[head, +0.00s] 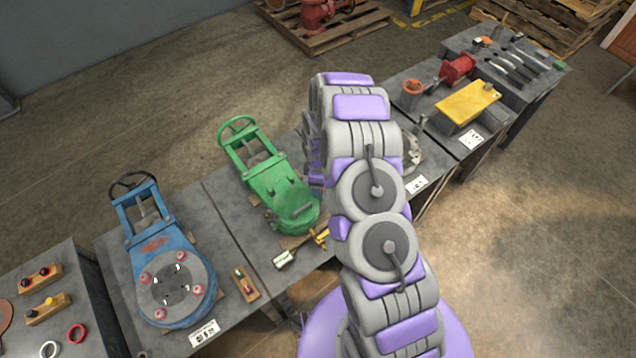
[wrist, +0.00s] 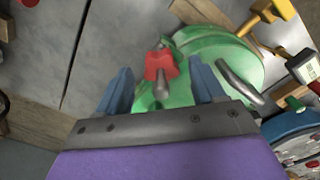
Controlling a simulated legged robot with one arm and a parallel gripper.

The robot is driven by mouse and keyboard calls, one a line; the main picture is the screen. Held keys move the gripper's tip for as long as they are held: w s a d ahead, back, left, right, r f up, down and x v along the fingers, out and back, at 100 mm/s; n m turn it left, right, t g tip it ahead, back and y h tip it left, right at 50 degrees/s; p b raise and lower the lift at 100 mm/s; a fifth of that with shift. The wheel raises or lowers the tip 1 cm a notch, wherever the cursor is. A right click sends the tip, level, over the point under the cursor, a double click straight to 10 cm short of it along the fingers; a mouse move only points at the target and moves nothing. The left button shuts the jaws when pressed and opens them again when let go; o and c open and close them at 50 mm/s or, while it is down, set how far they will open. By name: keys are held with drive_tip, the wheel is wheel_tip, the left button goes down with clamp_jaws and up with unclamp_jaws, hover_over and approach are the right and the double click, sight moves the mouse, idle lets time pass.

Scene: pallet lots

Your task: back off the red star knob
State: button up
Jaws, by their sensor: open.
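The red star knob (wrist: 158,66) shows in the wrist view, on a short grey stem, in front of a green rounded body (wrist: 205,48). My gripper (wrist: 160,72) is open, with one blue finger to the left of the knob and one to the right. Gaps show on both sides, so the fingers do not grip it; I cannot tell how far ahead of the fingertips it is. In the head view the green valve (head: 268,178) stands on the bench, partly behind my arm. I cannot make out the knob or my gripper there.
A blue valve (head: 165,262) stands left of the green one. A yellow-handled tool (head: 322,237) and a tagged item (head: 284,258) lie near the green valve's front. A yellow block (head: 467,102) and a red vise-like part (head: 458,67) are at right. Open floor lies at lower right.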

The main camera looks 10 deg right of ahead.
wheel_tip(320, 180, up, 17)
drive_tip(key=p, duration=0.2)
drive_tip(key=shift+f, duration=0.2)
drive_tip(key=shift+r, duration=0.1)
idle(0.4)
drive_tip(key=s+a+r+m, duration=0.1)
drive_tip(key=s+r+m, duration=0.5)
drive_tip(key=s+r, duration=1)
drive_tip(key=s+r+m+g, duration=0.1)
drive_tip(key=s+r+m, duration=0.2)
drive_tip(key=s, duration=0.8)
drive_tip(key=s+r+m, duration=0.4)
drive_tip(key=s+r, duration=0.1)
drive_tip(key=s, duration=0.6)
drive_tip(key=shift+d+r+m+g+b, duration=0.15)
drive_tip(key=shift+d+m+g+b, duration=0.15)
drive_tip(key=shift+d+g, duration=0.15)
drive_tip(key=shift+c, duration=0.5)
